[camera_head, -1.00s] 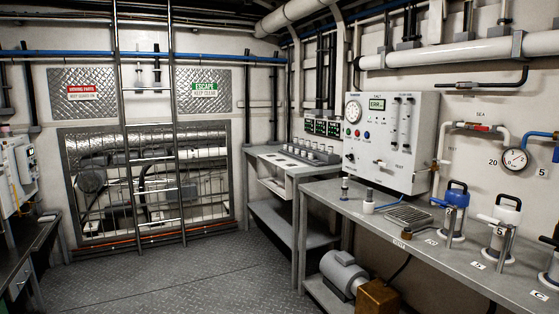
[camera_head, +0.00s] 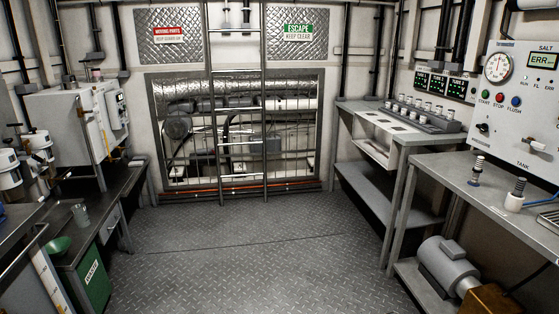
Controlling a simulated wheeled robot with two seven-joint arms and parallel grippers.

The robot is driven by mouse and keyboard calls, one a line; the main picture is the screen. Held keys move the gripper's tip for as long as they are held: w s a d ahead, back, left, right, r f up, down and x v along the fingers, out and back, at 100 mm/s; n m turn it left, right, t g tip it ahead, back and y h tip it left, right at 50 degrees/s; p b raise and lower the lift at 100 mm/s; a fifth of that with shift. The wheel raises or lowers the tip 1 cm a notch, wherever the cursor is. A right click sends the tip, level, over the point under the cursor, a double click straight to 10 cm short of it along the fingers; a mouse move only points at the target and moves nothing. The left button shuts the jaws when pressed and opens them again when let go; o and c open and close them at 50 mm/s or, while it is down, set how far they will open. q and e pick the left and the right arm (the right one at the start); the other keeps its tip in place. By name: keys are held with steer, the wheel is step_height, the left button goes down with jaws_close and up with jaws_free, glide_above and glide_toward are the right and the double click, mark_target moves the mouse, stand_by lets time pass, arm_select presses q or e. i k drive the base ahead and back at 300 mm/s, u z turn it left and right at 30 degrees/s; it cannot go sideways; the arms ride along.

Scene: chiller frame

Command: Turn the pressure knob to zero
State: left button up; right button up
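A white control panel (camera_head: 518,110) hangs on the right wall, cut off by the right picture edge. It carries a round gauge (camera_head: 497,67), a small display (camera_head: 543,60) reading ERR, and green, red and blue buttons. A small black knob (camera_head: 482,129) sits below the buttons; its label and setting are too small to read. I cannot tell whether it is the pressure knob. A white cabinet (camera_head: 72,137) on the left also has a small dark knob-like part on its front. Neither of my grippers is in view.
A grey bench (camera_head: 455,175) stands below the panel, with two small fittings on it and a motor (camera_head: 450,265) underneath. A dark bench (camera_head: 120,185) with a green bin (camera_head: 94,285) stands at left. A ladder (camera_head: 237,120) stands at the back. The middle floor (camera_head: 250,250) is clear.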

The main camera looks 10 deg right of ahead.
mark_target(484, 128)
steer(key=u, duration=0.1)
steer(key=i, duration=2.7)
steer(key=z, duration=0.8)
steer(key=i, duration=1.75)
steer(key=z, duration=1.9)
steer(key=i, duration=0.8)
steer(key=z, duration=0.45)
